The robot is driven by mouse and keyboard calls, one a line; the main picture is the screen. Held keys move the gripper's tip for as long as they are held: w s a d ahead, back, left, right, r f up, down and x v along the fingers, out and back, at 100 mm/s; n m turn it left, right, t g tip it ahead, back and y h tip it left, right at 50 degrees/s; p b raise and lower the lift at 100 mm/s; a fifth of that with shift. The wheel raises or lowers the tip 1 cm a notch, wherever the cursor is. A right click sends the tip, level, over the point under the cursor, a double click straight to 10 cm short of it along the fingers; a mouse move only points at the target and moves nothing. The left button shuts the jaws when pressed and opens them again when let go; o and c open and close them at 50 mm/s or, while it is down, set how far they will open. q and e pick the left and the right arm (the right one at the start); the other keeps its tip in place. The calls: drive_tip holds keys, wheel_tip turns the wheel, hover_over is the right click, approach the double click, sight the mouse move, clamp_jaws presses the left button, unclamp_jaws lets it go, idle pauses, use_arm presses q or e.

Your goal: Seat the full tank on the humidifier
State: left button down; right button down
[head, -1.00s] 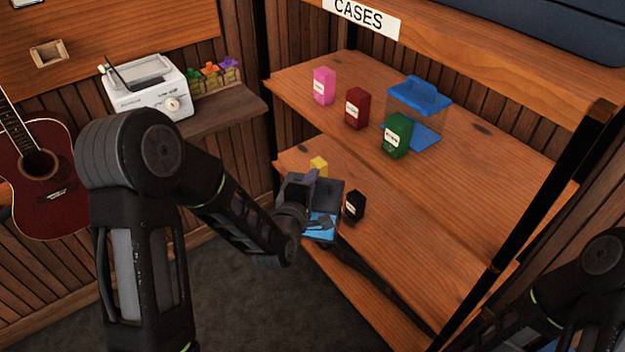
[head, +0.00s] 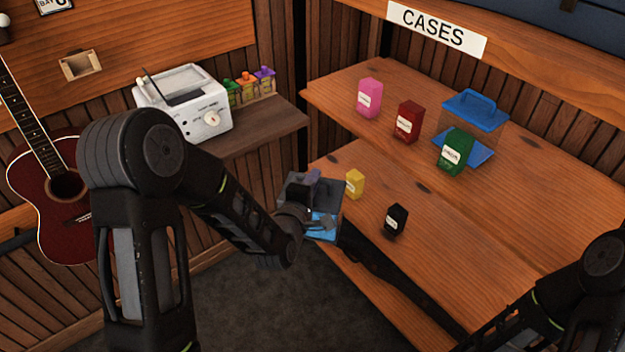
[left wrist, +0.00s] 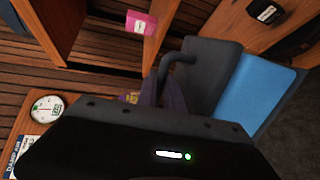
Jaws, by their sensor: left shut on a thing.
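My left gripper (head: 305,215) is shut on a grey and blue block, which looks like the tank (head: 322,224). It is held in the air in front of the shelf unit. In the left wrist view the held block shows a grey part and a bright blue part (left wrist: 252,92), with a dark hooked handle beside them. A white machine (head: 203,118) with a dial and a dark opening on top, apparently the humidifier, stands on the side shelf, apart from the gripper.
A clear box with blue handle (head: 473,101) stands on the upper shelf (head: 545,195) with pink, red and green boxes. Yellow (head: 355,184) and black (head: 396,220) boxes stand on the shelf below. Small coloured bottles (head: 247,88) stand beside the white machine. A guitar (head: 60,215) hangs left.

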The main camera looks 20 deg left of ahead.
use_arm(q)
drive_tip(key=shift+w+r, duration=0.1)
drive_tip(key=shift+r, duration=0.15)
